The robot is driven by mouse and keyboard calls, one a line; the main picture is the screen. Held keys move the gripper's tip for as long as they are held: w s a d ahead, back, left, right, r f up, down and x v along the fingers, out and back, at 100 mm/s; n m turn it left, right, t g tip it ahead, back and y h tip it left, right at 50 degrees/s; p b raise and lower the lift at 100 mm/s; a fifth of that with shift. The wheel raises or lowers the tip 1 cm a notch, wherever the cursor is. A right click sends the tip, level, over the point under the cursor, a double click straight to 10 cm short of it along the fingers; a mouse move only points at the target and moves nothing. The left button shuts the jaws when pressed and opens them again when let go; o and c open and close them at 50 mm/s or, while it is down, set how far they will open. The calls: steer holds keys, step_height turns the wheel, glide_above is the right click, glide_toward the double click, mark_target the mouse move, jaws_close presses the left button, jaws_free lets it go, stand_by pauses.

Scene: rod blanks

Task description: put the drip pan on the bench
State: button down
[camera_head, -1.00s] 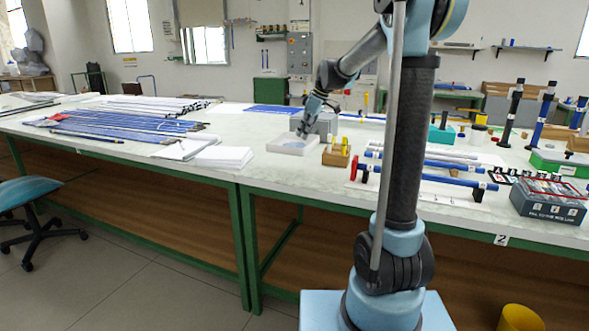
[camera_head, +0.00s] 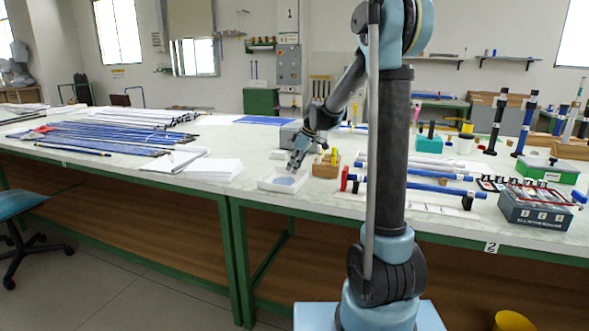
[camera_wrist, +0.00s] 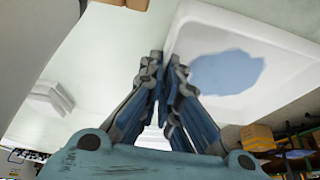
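The drip pan (camera_head: 264,183) is a shallow white tray with a blue patch on its floor. In the head view it is near the bench's front edge, right of the white paper stack. My gripper (camera_head: 292,167) reaches down at its back wall. In the wrist view my gripper (camera_wrist: 165,68) has its fingers close together on either side of the wall of the pan (camera_wrist: 270,40), pinching it. The pan looks level; whether it touches the bench is hard to tell. The bench (camera_head: 130,172) has a pale top and green legs.
A wooden block with yellow-handled items (camera_head: 326,169) stands close right of the pan. A grey box (camera_head: 290,134) is behind. Paper (camera_head: 213,170) and blue rods (camera_head: 110,137) lie left. Rod racks (camera_head: 425,188) and a grey case (camera_head: 535,208) are right.

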steer(key=c, duration=1.8)
jaws_free()
steer(key=v, duration=1.1)
steer(key=s+d+m+h, duration=0.1)
steer(key=s+d+m, duration=0.3)
steer(key=s, duration=0.7)
steer(key=s+d+f+m+h, duration=0.1)
steer(key=s+d+f+m, duration=0.2)
steer(key=s+f, duration=0.3)
steer(key=s+d+f+m+h, duration=0.1)
steer(key=s+d+f+m, duration=0.2)
steer(key=s, duration=0.9)
steer(key=s+d+f+m+t+h, duration=0.1)
steer(key=s+d+f+m, duration=0.2)
steer(key=s+d+f, duration=0.3)
steer(key=s+f, duration=0.3)
steer(key=shift+d+m, duration=0.25)
steer(key=shift+m, duration=0.15)
